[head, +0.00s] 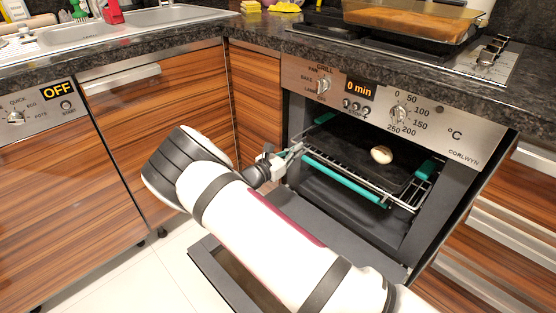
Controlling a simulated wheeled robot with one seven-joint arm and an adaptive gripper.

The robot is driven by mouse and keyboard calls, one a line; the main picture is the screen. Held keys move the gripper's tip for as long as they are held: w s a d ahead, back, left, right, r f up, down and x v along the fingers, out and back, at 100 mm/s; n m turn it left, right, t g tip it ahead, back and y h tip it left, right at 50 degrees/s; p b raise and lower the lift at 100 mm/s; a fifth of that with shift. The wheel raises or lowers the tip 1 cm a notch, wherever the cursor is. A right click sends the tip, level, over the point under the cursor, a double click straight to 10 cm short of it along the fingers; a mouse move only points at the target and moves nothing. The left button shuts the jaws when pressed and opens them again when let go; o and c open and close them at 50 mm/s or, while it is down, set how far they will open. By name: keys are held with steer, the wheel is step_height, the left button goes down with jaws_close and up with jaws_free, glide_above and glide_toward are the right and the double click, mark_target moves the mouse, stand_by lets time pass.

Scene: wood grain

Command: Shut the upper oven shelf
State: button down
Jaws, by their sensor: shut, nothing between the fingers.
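The oven (400,115) stands open in the head view. Its upper shelf, a wire rack (385,193) with teal strips on it, shows inside the opening and seems partly slid out. A dark tray surface lies on it, with a pale round item (381,154) on top. My gripper (295,150) is shut and empty. It is at the left front corner of the shelf; I cannot tell whether it touches.
The oven door (228,278) is lowered toward the floor, partly hidden behind my arm. Wooden cabinets (150,115) flank the oven. A dark counter with a sink (165,16) and hob runs above. White floor tiles show at the lower left.

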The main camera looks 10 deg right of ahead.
mark_target(320, 132)
steer(key=b+x, duration=0.1)
steer(key=x, duration=1.2)
steer(key=shift+w+d, duration=0.15)
